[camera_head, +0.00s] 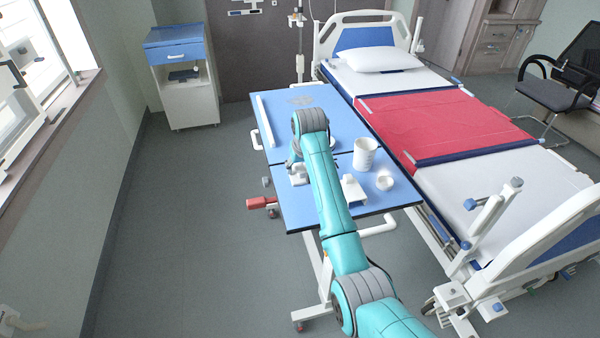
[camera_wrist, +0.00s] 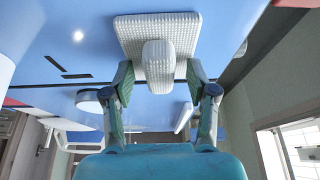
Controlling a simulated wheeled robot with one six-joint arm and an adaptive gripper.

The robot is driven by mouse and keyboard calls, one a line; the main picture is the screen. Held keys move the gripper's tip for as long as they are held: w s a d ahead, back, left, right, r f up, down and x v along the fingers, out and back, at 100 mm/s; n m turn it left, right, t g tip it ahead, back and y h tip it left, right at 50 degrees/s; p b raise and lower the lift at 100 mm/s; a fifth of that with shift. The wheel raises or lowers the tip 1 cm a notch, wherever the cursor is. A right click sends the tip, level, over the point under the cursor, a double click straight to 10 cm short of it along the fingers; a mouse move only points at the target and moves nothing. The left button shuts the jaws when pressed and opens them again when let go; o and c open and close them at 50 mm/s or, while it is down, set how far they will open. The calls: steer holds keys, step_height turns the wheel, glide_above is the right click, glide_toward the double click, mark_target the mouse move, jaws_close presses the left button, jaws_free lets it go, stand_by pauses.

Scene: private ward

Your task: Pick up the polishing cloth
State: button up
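The polishing cloth appears to be the white, waffle-textured square (camera_wrist: 190,32) on the blue tabletop in the wrist view. A rounded tuft of the same texture (camera_wrist: 158,65) stands up at its near edge. My gripper (camera_wrist: 158,78) is open, with one finger on each side of the tuft and a small gap visible on both sides. In the head view my gripper (camera_head: 293,161) is low over the left part of the blue overbed table (camera_head: 297,215). A white patch beside it (camera_head: 299,179) is probably the cloth, partly hidden by my arm.
Right of my arm stand a white cup (camera_head: 365,155), a small white block (camera_head: 354,190) and a small white round item (camera_head: 385,183). A grey patterned item (camera_head: 301,100) and a white bar (camera_head: 264,123) lie farther back. The bed (camera_head: 450,125) stands close on the right.

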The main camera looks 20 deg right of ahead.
jaws_close()
